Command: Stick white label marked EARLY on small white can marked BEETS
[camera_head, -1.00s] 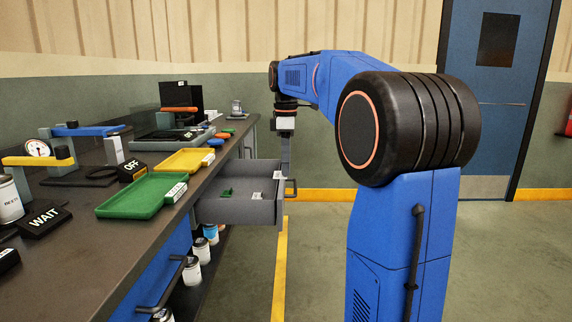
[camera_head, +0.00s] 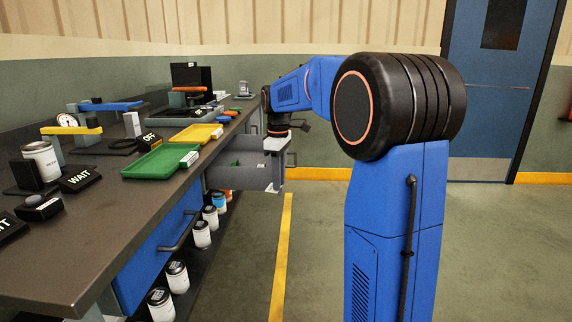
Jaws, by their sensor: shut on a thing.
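A white can (camera_head: 42,161) with small dark print, which looks like BEETS, stands upright on the bench at the left, behind the black WAIT sign. My gripper (camera_head: 273,187) hangs down in front of the open grey drawer (camera_head: 245,176), to the right of the bench. It is shut on a small pale thing at its fingertips, likely a white label. Its print is too small to read, so I cannot tell whether it says EARLY. My gripper is far from the can. The drawer's inside is mostly hidden.
The bench holds a green tray (camera_head: 152,166), a yellow tray (camera_head: 192,137), a WAIT sign (camera_head: 79,180) and an OFF sign (camera_head: 149,141). Several cans (camera_head: 178,276) stand on the shelf below.

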